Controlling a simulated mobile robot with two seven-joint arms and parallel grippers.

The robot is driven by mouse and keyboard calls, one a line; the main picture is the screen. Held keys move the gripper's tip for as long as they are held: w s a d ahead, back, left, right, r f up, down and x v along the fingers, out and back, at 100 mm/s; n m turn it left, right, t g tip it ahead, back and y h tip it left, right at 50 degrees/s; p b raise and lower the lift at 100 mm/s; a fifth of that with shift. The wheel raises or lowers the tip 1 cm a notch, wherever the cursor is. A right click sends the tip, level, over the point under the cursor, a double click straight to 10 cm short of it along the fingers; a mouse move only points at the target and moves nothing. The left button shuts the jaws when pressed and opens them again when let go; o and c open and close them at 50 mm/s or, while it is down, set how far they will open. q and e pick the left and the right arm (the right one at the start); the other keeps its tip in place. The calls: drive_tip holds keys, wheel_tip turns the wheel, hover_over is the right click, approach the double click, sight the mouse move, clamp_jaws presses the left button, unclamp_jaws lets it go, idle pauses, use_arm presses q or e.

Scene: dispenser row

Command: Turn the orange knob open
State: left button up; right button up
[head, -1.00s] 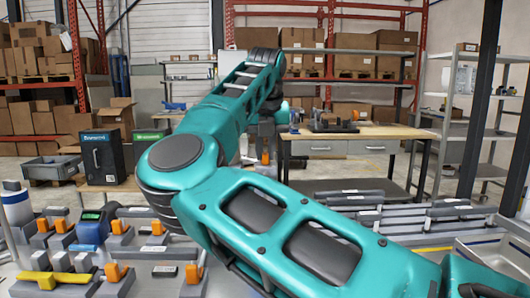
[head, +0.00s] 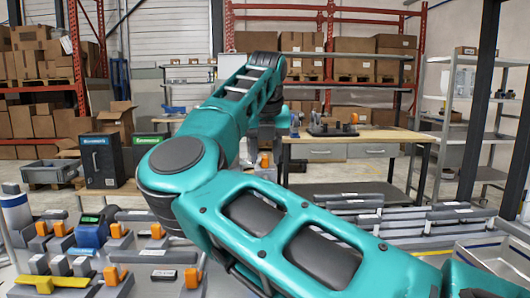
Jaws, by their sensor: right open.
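Several orange knobs show on grey fittings on the bench at the lower left, among them one at the front (head: 192,278), one on the left (head: 42,228) and one behind (head: 157,231). I cannot tell which one the task names. Another orange part (head: 264,160) shows small beyond my right arm, close to my right gripper (head: 265,146). My right arm crosses the middle of the view and hides much of the bench. The right gripper is small, dark and partly covered by the arm; it is open, and I see nothing held. My left gripper is out of view.
A yellow handle (head: 50,281) and a blue device (head: 91,231) sit among the fittings. Grey rails (head: 350,202) and a metal tray (head: 490,250) lie at the right. A wooden workbench (head: 370,134) stands behind. Open floor lies beyond the bench.

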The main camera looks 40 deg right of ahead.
drive_tip(key=p+v, duration=0.1)
drive_tip(key=v, duration=1.2)
drive_tip(key=shift+f, duration=0.15)
